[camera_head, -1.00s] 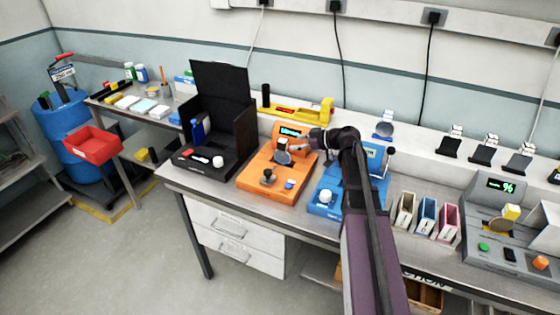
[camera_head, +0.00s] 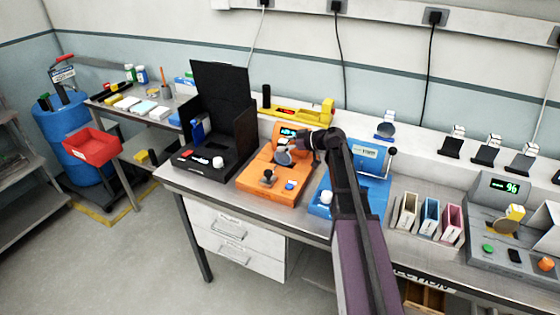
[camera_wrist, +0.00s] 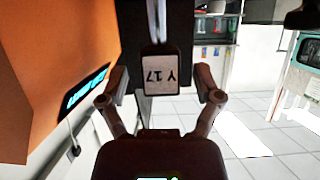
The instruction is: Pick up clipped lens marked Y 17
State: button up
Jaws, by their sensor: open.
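The lens marked Y 17 shows in the wrist view as a white tag (camera_wrist: 160,75) reading "Y 17" upside down, on a dark clip. Its round grey lens disc (camera_head: 284,158) shows in the head view at the orange device (camera_head: 258,187), below the display. My gripper (camera_wrist: 161,88) is open, with one finger on each side of the tag and visible gaps between. In the head view my gripper (camera_head: 304,145) is just right of the disc and partly hides the device. The lens disc is not clear in the wrist view.
A black open box (camera_head: 217,160) stands left of the orange device. A blue device (camera_head: 369,190) stands close on the right, under my arm. Several clipped lenses sit on the back ledge, including one with a grey disc (camera_head: 385,130). A grey device (camera_head: 476,248) reads "96".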

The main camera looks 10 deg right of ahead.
jog(key=shift+w+a+f, duration=0.15)
jog(key=shift+w+a, duration=0.1)
jog(key=shift+a, duration=0.1)
dwell(0.3)
grip_shut()
